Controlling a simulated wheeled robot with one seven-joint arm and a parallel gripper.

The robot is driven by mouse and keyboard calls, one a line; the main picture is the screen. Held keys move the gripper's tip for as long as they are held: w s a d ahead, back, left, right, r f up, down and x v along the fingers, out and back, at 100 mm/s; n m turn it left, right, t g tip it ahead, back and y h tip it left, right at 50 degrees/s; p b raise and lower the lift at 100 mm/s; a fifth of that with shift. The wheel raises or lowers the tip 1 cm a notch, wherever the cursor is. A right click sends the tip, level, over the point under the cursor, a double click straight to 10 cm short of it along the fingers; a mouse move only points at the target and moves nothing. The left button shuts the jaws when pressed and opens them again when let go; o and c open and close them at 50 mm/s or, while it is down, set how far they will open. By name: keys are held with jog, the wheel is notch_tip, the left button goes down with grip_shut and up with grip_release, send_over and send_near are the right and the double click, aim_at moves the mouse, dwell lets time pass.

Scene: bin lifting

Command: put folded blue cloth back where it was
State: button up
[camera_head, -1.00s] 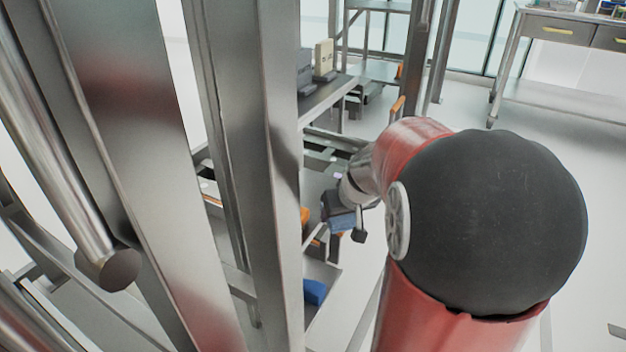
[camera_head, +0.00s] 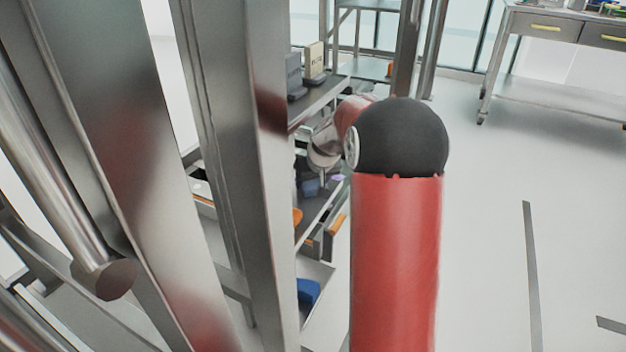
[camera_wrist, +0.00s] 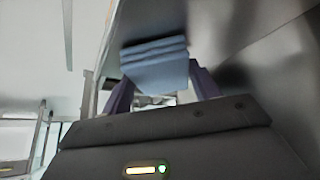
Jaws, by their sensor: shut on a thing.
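The folded blue cloth (camera_wrist: 155,66) shows as a stack of layers in the wrist view, held between the two dark fingers of my gripper (camera_wrist: 160,84). In the head view, my gripper (camera_head: 305,176) is small and partly hidden behind a steel post and my arm. A bit of the blue cloth (camera_head: 311,187) shows just below it, in among the shelves of the steel rack. Whether the cloth touches a shelf cannot be told.
A steel post (camera_head: 235,150) stands close in front of the rack. An upper shelf (camera_head: 318,100) carries grey and beige boxes. A blue object (camera_head: 308,291) lies on a lower shelf, with an orange item (camera_head: 297,216) above it.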

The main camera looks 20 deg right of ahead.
aim_at(315, 186)
jog(key=shift+f, duration=0.2)
jog(key=o, duration=1)
jog(key=shift+r, duration=0.15)
jog(key=shift+r, duration=0.25)
jog(key=v, duration=0.3)
jog(key=s, duration=0.4)
jog(key=s+a, duration=0.1)
jog(key=s, duration=0.3)
jog(key=s+b, duration=0.1)
jog(key=s, duration=0.3)
jog(key=shift+a+f, duration=0.2)
jog(key=shift+a, duration=0.05)
